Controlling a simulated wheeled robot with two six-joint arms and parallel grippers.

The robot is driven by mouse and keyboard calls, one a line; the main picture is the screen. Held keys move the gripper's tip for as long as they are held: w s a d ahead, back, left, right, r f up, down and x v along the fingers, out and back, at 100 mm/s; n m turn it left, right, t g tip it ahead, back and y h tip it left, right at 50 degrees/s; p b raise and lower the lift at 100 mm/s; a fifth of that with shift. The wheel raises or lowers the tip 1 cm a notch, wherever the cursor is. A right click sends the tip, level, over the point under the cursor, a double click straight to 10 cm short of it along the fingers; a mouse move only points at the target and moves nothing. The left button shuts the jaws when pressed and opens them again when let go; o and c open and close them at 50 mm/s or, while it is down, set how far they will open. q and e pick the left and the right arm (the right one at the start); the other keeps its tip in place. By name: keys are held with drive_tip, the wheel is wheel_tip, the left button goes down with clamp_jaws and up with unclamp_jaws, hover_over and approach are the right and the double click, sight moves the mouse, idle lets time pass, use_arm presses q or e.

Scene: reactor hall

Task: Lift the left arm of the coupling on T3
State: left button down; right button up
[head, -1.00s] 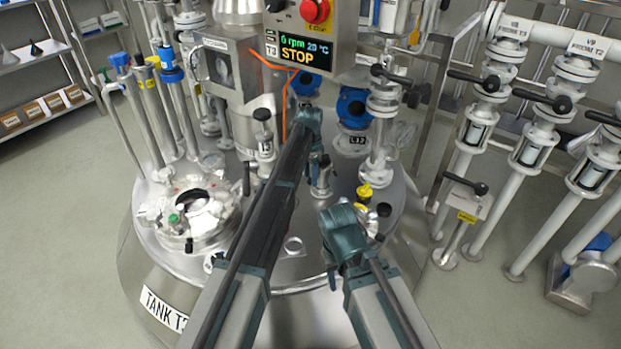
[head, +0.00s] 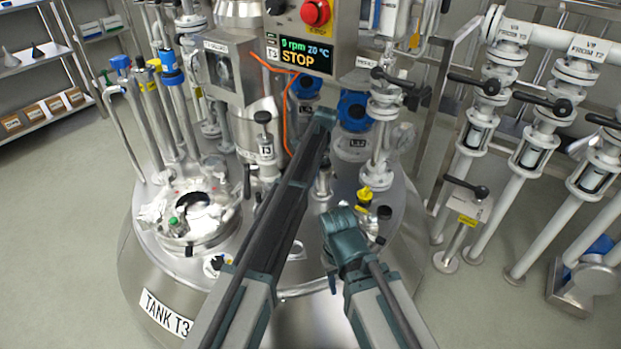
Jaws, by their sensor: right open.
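The steel tank T3 (head: 150,265) stands in front of me, with several fittings on its lid. A fitting with a black knob and a T3 tag (head: 266,147) stands behind my left arm. A dark upright lever (head: 247,182) is left of that arm. I cannot tell for sure which part is the coupling's left arm. My left arm reaches over the lid to the fittings at the back, and its gripper's jaws are not clear. My right gripper (head: 340,218) is open, low over the front right of the lid, apart from the tagged fitting.
A control box (head: 305,50) with a red button hangs above the lid and reads 0 rpm, 20 °C, STOP. An open round port (head: 195,207) is at the lid's left. Valve pipes (head: 475,135) with black handles stand at right. Floor at left is clear.

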use_arm(q)
drive_tip(key=c, duration=0.7)
unclamp_jaws()
drive_tip(key=shift+r, duration=0.15)
drive_tip(key=p+v, duration=1.3)
drive_tip(key=shift+d+r, duration=0.15)
drive_tip(key=shift+r, duration=0.15)
